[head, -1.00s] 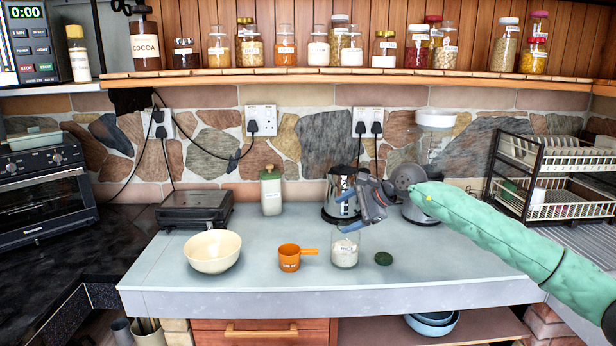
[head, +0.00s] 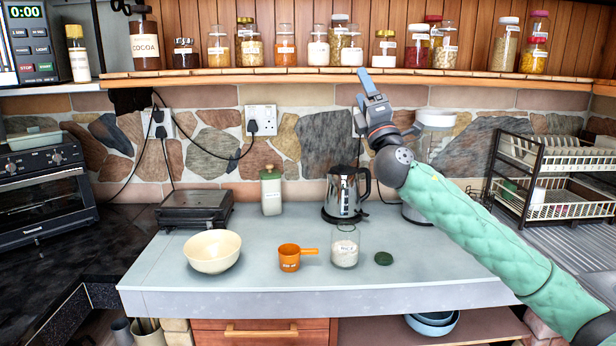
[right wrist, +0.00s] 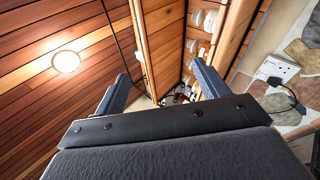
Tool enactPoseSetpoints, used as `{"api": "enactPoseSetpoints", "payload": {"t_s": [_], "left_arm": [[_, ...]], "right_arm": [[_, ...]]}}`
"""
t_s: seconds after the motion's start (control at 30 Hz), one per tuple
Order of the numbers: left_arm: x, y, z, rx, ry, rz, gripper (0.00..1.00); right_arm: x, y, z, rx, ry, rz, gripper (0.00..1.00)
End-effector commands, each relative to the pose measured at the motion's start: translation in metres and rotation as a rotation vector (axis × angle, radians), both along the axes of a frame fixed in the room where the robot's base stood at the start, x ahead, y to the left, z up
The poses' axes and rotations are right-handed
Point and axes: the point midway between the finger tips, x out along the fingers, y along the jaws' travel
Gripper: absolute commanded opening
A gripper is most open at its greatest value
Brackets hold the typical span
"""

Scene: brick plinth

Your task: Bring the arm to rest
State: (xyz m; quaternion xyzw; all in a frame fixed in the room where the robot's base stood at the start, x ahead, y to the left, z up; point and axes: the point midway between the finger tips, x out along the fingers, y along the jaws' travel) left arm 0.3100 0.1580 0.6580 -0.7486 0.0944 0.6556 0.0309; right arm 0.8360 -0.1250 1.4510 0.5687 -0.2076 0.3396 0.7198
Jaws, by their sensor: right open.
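My right gripper (head: 364,84) is raised above the counter, pointing up in front of the shelf edge in the head view. In the right wrist view its two fingers (right wrist: 163,84) stand apart with nothing between them, against the wooden ceiling and shelf. My right arm (head: 470,225) comes in from the lower right in a green padded sleeve. My left gripper is not in view.
The counter (head: 220,285) holds a cream bowl (head: 213,252), an orange measuring cup (head: 290,257), a rice jar (head: 345,246), a dark green lid (head: 383,258) and a steel kettle (head: 345,194). A jar-lined shelf (head: 300,76) runs above. A dish rack (head: 560,180) stands right.

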Motion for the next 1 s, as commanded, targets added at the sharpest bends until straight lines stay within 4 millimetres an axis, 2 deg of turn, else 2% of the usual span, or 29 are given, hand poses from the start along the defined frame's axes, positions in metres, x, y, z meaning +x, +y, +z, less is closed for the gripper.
{"api": "enactPoseSetpoints", "payload": {"t_s": [0.17,0.3,0.4,0.57,0.7,1.0], "left_arm": [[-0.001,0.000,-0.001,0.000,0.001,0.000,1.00],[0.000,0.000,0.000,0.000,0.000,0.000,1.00],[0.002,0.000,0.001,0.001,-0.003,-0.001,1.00],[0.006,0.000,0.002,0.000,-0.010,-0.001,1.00],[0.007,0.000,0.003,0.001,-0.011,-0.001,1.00],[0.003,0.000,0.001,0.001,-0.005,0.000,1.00]], "right_arm": [[0.001,-0.030,-0.047,0.404,0.240,0.022,0.73],[-0.003,-0.048,-0.108,0.685,0.445,0.009,0.73],[-0.009,-0.055,-0.156,0.839,0.582,-0.012,0.73],[-0.027,-0.059,-0.231,1.028,0.782,-0.058,0.73],[-0.049,-0.058,-0.292,1.146,0.941,-0.104,0.73],[-0.107,-0.051,-0.406,1.304,1.233,-0.181,0.73]]}}
